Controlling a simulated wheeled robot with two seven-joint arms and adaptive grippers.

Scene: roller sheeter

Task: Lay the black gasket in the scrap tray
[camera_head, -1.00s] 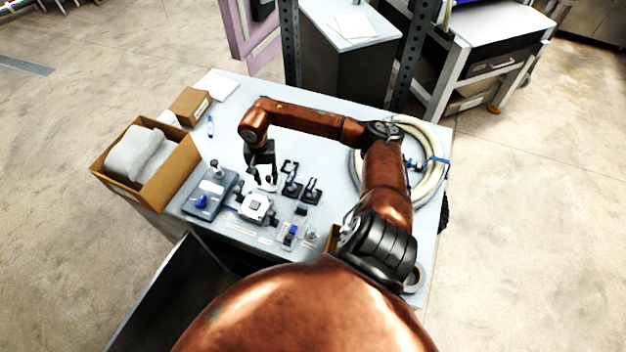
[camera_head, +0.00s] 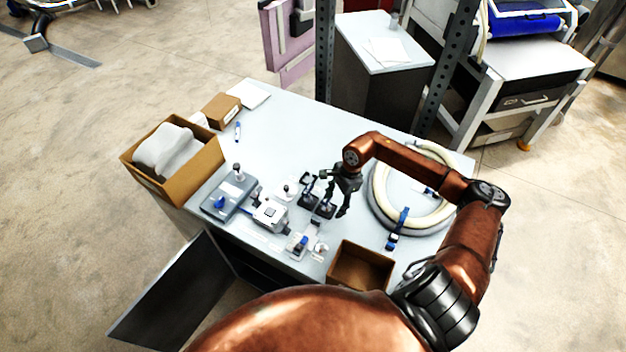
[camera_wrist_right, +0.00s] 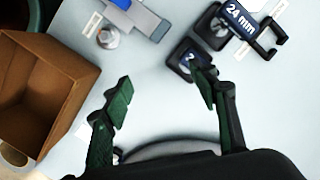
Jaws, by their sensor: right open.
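My right gripper (camera_head: 334,204) is above the right part of the bench, left of the coiled hose. In the right wrist view the same gripper (camera_wrist_right: 163,92) has its fingers apart with nothing between them. I cannot pick out a black gasket for certain. An open brown box-like tray (camera_head: 369,261), probably the scrap tray, stands at the bench's front edge, in front of and to the right of the gripper. It also shows at the left of the right wrist view (camera_wrist_right: 28,62) and looks empty where visible. My left gripper is not in view.
Black stands (camera_wrist_right: 180,60) and a part labelled 24 mm (camera_wrist_right: 240,20) are close by the right finger. A grey device (camera_head: 222,202) and a white clamp-like device (camera_head: 270,214) stand left. A large cardboard box (camera_head: 200,170) is at the left edge. The back middle is clear.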

